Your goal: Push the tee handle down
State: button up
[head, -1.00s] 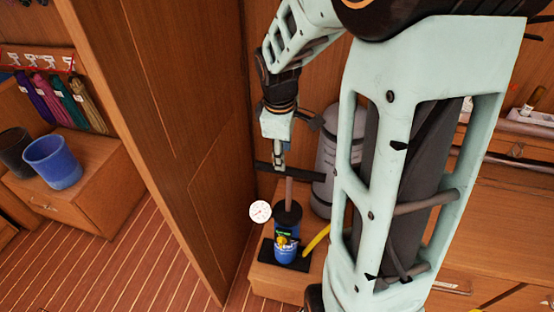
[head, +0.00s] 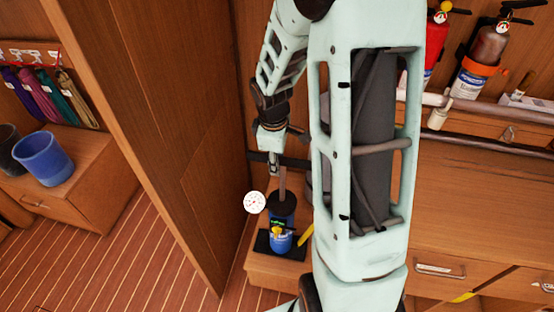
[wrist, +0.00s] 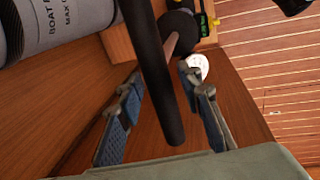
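The pump (head: 281,222) is a blue cylinder with a black top, standing upright on a black foot on a low wooden ledge. A thin rod rises from it to the black tee handle (head: 260,156), whose crossbar sits well above the pump top. My gripper (head: 274,172) is at the crossbar, pointing down. In the wrist view the crossbar (wrist: 165,95) runs between my two blue-padded fingers (wrist: 161,76), with gaps on both sides. The fingers are apart. The right part of the crossbar is hidden behind my arm in the head view.
A white round gauge (head: 254,203) is left of the pump. A yellow hose (head: 306,235) leaves its right side. A wooden partition (head: 190,150) stands close on the left. A grey cylinder (wrist: 70,25) is beside the handle. Fire extinguishers (head: 484,55) hang at upper right.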

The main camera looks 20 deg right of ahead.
grip_shut()
notch_tip(320, 180, down, 14)
jog(key=b, duration=1)
jog(key=shift+f, duration=0.1)
jog(key=shift+s, duration=0.1)
jog(key=shift+c, duration=1.1)
grip_release()
jog(key=o, duration=0.5)
jog(key=shift+c, duration=0.2)
